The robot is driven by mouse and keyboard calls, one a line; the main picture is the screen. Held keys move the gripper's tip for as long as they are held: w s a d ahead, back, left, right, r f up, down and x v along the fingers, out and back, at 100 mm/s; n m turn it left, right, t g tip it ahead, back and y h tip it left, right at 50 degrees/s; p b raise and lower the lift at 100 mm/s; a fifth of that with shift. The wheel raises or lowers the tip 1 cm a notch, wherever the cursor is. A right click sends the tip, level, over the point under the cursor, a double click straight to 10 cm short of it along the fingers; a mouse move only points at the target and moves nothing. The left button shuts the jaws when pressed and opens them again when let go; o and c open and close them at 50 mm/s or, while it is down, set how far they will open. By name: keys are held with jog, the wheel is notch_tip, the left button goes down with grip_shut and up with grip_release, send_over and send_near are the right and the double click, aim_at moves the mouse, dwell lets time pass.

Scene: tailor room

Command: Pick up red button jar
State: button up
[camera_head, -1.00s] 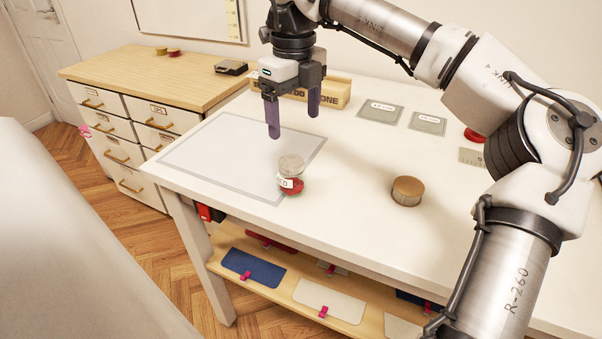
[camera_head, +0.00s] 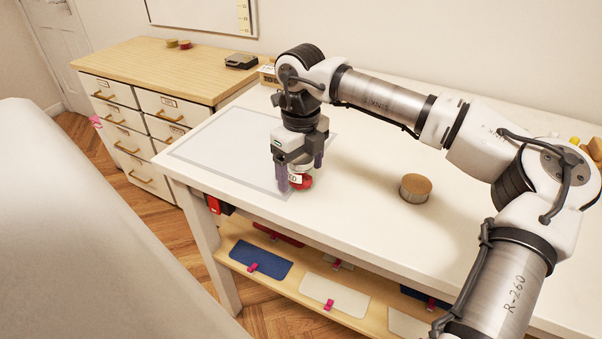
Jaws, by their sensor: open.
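The red button jar (camera_head: 303,181) stands upright on the white table near its front edge, by the right corner of the grey-bordered mat. It is a small clear jar with red contents and a white label. My gripper (camera_head: 300,176) points down over the jar, with its purple fingers open and lowered beside it. One finger is at the jar's left and the other is at its right, towards the back. The gripper body hides the jar's top. I cannot tell whether the fingers touch the jar.
A round container with a brown lid (camera_head: 415,188) stands to the right on the white table (camera_head: 365,220). The grey-bordered mat (camera_head: 225,140) lies flat and empty at the left. A wooden box (camera_head: 268,75) is behind my arm. A lower shelf (camera_head: 285,285) holds folded fabrics.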

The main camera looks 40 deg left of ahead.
jog(key=c, duration=1.1)
jog(key=shift+c, duration=0.2)
